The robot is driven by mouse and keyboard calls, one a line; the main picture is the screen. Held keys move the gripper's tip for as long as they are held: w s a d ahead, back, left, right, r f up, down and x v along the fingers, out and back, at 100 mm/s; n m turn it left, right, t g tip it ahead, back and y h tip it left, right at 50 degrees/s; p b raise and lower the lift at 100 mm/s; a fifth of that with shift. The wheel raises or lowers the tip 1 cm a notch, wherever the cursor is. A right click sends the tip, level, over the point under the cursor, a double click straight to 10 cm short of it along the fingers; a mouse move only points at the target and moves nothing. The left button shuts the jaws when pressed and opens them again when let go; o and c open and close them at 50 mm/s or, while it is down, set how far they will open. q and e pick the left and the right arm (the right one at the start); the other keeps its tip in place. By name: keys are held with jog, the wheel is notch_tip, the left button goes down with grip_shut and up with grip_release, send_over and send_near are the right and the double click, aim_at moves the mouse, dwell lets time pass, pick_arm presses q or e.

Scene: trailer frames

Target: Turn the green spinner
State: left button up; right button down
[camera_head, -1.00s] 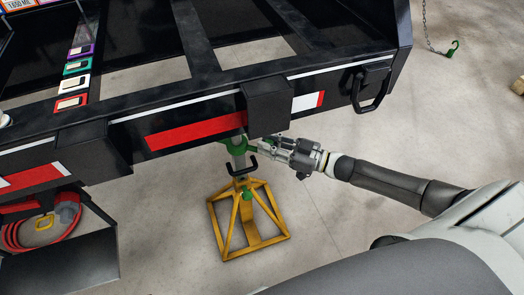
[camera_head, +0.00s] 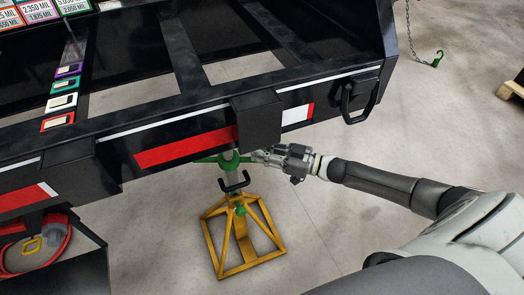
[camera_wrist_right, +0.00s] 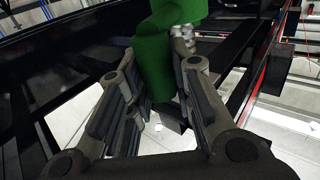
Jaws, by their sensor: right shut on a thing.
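The green spinner (camera_head: 207,159) sits around a grey post under the trailer frame's front edge, above the yellow stand. One arm of it sticks out to the left, and part is hidden by the black frame. My right gripper (camera_head: 259,156) reaches in from the right and is shut on the spinner's right side. In the right wrist view the thick green spinner (camera_wrist_right: 155,62) rises between the two dark fingers of my right gripper (camera_wrist_right: 165,105). My left gripper is not in view.
The yellow stand (camera_head: 245,268) is on the concrete floor below, with a black U-shaped bracket (camera_head: 234,183) above it. The black trailer frame (camera_head: 170,112) overhangs the work. Floor right of the stand is clear.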

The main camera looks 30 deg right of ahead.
jog(key=c, duration=1.3)
grip_release()
jog(key=shift+o, duration=0.2)
jog(key=v, duration=1.2)
jog(key=shift+r, duration=0.1)
